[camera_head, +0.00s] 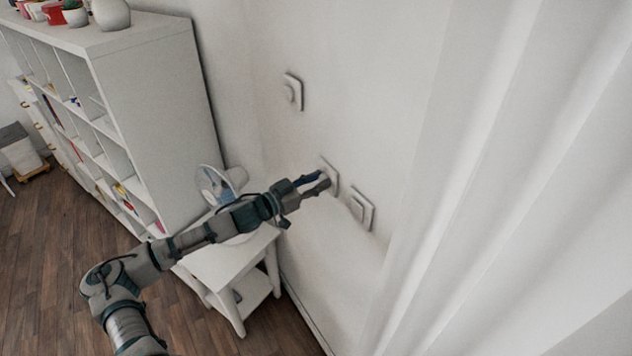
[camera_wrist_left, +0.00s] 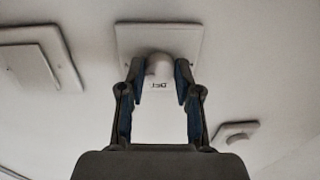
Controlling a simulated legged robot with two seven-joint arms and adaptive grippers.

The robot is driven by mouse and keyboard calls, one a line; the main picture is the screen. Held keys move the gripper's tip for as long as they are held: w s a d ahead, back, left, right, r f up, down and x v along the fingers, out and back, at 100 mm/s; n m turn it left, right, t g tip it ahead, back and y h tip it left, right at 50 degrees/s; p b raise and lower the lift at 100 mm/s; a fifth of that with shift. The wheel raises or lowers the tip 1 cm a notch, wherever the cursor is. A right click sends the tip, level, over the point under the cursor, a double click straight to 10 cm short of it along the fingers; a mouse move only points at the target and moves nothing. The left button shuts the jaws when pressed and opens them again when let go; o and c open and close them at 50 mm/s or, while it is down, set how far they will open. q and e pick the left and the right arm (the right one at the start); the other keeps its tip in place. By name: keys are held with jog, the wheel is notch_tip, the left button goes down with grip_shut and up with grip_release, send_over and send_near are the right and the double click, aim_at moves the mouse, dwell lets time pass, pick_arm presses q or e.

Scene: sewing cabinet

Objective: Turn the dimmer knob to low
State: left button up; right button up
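The pale dimmer knob (camera_wrist_left: 158,65) sticks out from a square wall plate (camera_wrist_left: 190,40) in the left wrist view, with a small label that is too small to read. The plate also shows in the head view (camera_head: 331,170), partly hidden behind my fingers. My left gripper (camera_head: 323,179) reaches the wall there with its fingers parted. In the left wrist view, its fingertips (camera_wrist_left: 160,75) stand on either side of the knob. A narrow gap seems to show beside it, but contact is hard to judge. My right gripper is not in view.
A flat switch plate (camera_head: 362,208) sits right of the knob, and another plate with a round knob (camera_head: 292,92) is higher up. A white fan (camera_head: 215,185) and small table (camera_head: 232,268) stand below left. A curtain (camera_head: 500,180) hangs at right.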

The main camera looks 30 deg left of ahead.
pick_arm(q)
grip_shut()
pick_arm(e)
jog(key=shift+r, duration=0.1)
pick_arm(q)
jog(key=shift+m+p, duration=0.5)
jog(key=shift+m, duration=0.6)
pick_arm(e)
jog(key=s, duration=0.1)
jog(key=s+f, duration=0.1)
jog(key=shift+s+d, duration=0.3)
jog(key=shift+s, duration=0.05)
pick_arm(q)
jog(key=o, duration=0.7)
grip_release()
jog(key=shift+o, duration=0.2)
jog(key=shift+a, duration=0.1)
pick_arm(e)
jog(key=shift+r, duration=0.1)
